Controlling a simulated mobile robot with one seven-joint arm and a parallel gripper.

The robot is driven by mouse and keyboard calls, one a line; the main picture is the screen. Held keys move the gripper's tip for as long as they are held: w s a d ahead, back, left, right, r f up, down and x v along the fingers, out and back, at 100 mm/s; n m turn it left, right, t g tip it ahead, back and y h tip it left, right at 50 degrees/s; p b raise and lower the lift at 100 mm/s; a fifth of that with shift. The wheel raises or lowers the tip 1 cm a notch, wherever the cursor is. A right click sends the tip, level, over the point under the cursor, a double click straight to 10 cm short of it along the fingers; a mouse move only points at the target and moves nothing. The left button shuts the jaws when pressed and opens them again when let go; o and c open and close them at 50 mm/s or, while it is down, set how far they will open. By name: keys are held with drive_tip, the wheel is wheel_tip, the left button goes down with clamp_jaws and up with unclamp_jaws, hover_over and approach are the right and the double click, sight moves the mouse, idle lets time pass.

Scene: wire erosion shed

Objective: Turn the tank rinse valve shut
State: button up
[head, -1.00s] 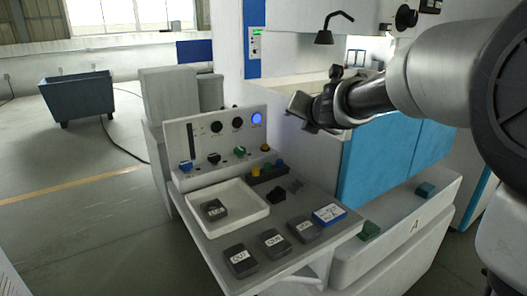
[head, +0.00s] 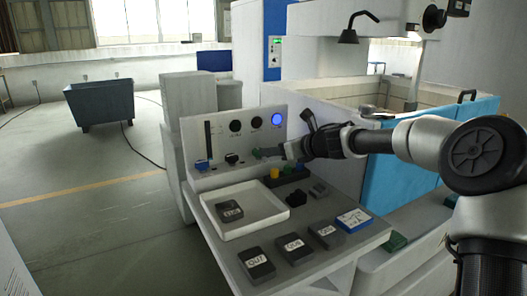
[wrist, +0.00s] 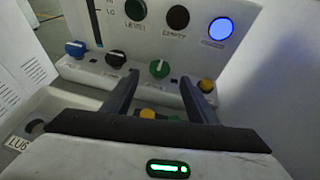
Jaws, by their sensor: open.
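The sloped panel (head: 219,138) carries a row of small knobs. I see a blue knob (wrist: 75,48), a black knob (wrist: 115,57), a green knob (wrist: 159,68) with a white mark, and a yellow knob (wrist: 206,86). I cannot read which of them is the tank rinse valve. My gripper (wrist: 159,83) is open and empty. In the wrist view its two fingers point at the panel, with the green knob showing between their tips. In the head view my gripper partly hides the green knob, and I cannot tell whether it touches.
A lit blue lamp (head: 276,119) sits above the knobs. A white tray (head: 212,233) holding a dark labelled block (head: 229,211) lies below the panel. Several labelled blocks (head: 256,262) stand at the desk's front. The blue tank wall (head: 384,181) is to the right.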

drive_tip(key=x, duration=0.7)
drive_tip(key=shift+f, duration=0.1)
drive_tip(key=c, duration=1.1)
